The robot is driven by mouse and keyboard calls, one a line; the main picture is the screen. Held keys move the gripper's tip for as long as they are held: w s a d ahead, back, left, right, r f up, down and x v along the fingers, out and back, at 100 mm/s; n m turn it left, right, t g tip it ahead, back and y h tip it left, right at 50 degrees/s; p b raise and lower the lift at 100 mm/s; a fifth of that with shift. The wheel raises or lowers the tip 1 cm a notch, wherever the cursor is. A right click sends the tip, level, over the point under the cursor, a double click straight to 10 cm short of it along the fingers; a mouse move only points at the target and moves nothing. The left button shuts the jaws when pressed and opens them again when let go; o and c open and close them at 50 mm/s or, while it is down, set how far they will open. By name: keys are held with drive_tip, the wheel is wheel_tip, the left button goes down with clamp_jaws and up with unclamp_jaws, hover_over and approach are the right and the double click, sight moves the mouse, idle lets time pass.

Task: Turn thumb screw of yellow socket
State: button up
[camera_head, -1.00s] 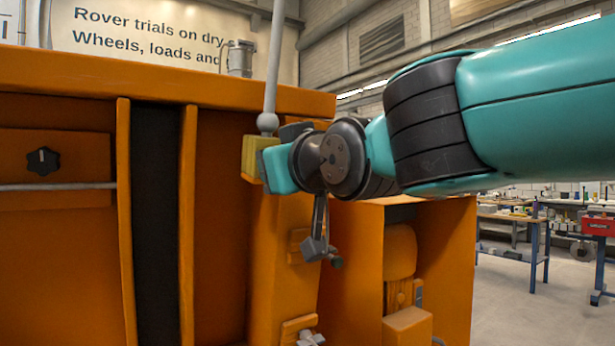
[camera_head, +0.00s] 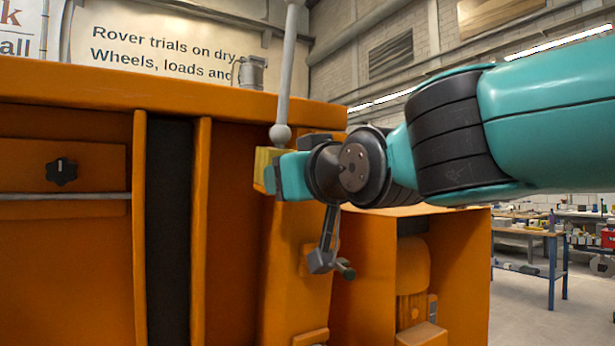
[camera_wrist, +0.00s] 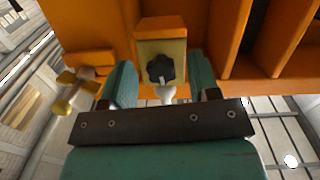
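The yellow socket (camera_head: 263,160) is a block on the orange sandbed's edge, partly hidden behind my gripper (camera_head: 288,178) in the head view. A grey rod ending in a ball (camera_head: 281,134) stands at its top. In the wrist view the yellow socket (camera_wrist: 175,48) shows its face with a black lobed thumb screw (camera_wrist: 160,68). My gripper (camera_wrist: 161,62) is open, with one teal finger on each side of the socket and thumb screw. Gaps show between the fingers and the screw. The thumb screw is hidden in the head view.
Orange sandbed panels (camera_head: 60,110) fill the left. Another black knob (camera_head: 62,171) sits above a grey bar (camera_head: 55,196). A grey lever with a block end (camera_head: 321,261) hangs below my wrist. Workbenches (camera_head: 535,236) stand far off at right, with open floor before them.

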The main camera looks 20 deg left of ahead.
drive_tip(key=shift+s, duration=0.1)
drive_tip(key=b+v, duration=0.4)
drive_tip(key=v, duration=1.3)
drive_tip(key=shift+d, duration=0.2)
drive_tip(key=shift+r, duration=0.1)
drive_tip(key=w+d+f+m+g+h+p, duration=0.15)
drive_tip(key=d+f+g+h+p, duration=0.35)
drive_tip(key=d+f, duration=0.5)
drive_tip(key=s+d+f+m+g+h+p, duration=0.2)
drive_tip(key=s+d+f+g+h+p, duration=0.2)
drive_tip(key=s+d+f, duration=0.5)
wheel_tip(320, 180, down, 4)
drive_tip(key=s+g+p, duration=0.1)
drive_tip(key=g+p, duration=0.1)
drive_tip(key=g, duration=0.1)
drive_tip(key=shift+s+d+r, duration=0.2)
drive_tip(key=shift+d+r, duration=0.05)
drive_tip(key=shift+d, duration=0.05)
